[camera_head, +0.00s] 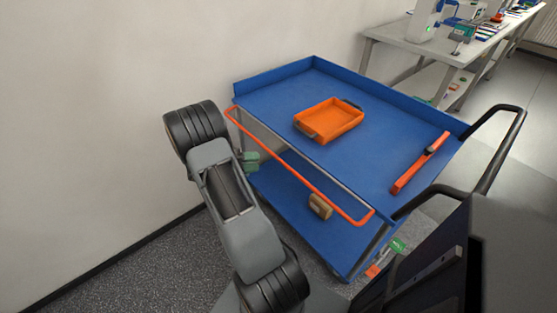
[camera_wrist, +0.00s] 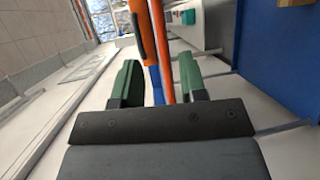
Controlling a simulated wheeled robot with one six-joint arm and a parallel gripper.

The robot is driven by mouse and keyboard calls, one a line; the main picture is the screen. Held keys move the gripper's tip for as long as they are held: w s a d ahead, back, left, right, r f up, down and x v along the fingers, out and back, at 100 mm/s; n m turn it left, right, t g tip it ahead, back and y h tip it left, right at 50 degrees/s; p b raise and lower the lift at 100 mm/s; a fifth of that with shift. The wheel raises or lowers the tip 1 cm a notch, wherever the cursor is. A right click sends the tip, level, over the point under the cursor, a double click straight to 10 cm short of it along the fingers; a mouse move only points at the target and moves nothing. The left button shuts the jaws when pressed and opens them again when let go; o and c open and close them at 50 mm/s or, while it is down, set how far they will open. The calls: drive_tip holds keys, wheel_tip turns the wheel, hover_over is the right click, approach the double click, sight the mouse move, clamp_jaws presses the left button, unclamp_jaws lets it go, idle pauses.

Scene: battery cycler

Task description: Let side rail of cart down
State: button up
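The blue cart (camera_head: 385,130) stands against the wall. Its orange side rail (camera_head: 300,174) runs along the near long side, with the long bar outside and below the top deck's edge in the head view. My gripper (camera_head: 250,160) is beside the rail's left part, with its green fingers partly hidden by my arm. In the wrist view my gripper (camera_wrist: 158,78) is open. The thin orange bar of the rail (camera_wrist: 161,50) appears between the fingers, nearer the right one, with gaps on both sides. Whether the bar lies within the fingers' depth or beyond them, I cannot tell.
An orange tray (camera_head: 330,118) and an orange-and-black tool (camera_head: 420,163) lie on the top deck. A brown object (camera_head: 320,206) is on the lower shelf. The cart's black push handle (camera_head: 500,150) is at right. The wall is close behind my arm.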

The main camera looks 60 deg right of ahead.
sight(279, 160)
drive_tip(key=x, duration=0.9)
drive_tip(key=shift+s+d+f, duration=0.1)
clamp_jaws()
idle(0.4)
